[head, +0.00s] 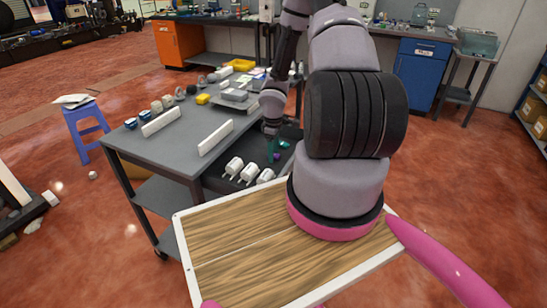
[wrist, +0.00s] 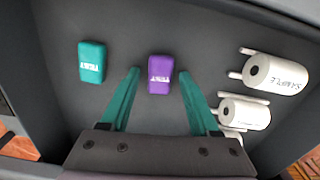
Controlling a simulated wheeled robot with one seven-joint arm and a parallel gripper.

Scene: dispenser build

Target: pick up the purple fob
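The purple fob (wrist: 160,74) lies flat on a dark grey surface in the wrist view, with white lettering on it. In the head view it is a small purple spot (head: 276,156) beside my arm. My gripper (wrist: 157,76) is open and empty, its two teal fingers spread. The fob is centred between and just ahead of the fingertips, with a gap on either side. A teal fob (wrist: 92,62) with white lettering lies to the left, apart from my gripper. How high my fingers are above the surface is hard to tell.
White cylinders with prongs (wrist: 272,74) lie to the right of my gripper, one near the right finger. They also show in the head view (head: 233,166) on a dark lower tray. Raised walls edge this tray. A grey cart top (head: 160,150) with white strips stands left.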

